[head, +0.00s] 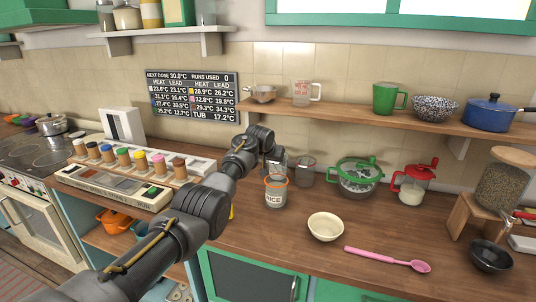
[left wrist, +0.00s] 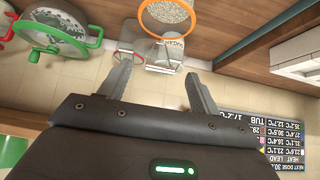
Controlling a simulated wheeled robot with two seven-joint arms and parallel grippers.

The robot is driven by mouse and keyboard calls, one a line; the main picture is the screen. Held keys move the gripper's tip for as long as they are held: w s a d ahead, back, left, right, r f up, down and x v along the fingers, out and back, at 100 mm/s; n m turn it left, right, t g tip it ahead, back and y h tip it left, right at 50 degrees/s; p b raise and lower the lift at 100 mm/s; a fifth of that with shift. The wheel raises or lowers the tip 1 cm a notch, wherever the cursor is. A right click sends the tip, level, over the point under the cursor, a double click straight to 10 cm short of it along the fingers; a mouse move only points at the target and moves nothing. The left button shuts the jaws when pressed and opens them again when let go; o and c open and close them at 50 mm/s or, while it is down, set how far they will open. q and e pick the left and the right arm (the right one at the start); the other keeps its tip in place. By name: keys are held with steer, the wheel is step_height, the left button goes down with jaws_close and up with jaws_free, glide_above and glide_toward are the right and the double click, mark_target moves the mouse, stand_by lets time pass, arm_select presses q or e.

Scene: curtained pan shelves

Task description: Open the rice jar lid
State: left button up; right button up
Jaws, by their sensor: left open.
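The rice jar (head: 275,193) is a clear jar with a RICE label and an orange rim, upright on the wooden counter. In the left wrist view, which looks upside down, its orange rim (left wrist: 169,34) is at the top edge, with grain visible inside the ring. My left gripper (head: 274,162) is just above and behind the jar in the head view. Its fingers (left wrist: 158,82) are spread, with nothing between them, apart from the rim. My right gripper is not in view.
A clear container (head: 305,174) and a green strainer-like pot (head: 358,177) stand to the right of the jar. A cream bowl (head: 325,227) and a pink spoon (head: 388,260) lie in front. Spice jars on a rack (head: 130,160) are at left. A shelf (head: 390,120) runs above.

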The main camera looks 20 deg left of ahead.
arm_select(q)
steer(key=b+v, duration=0.2)
steer(key=v, duration=0.8)
steer(key=shift+b, duration=0.35)
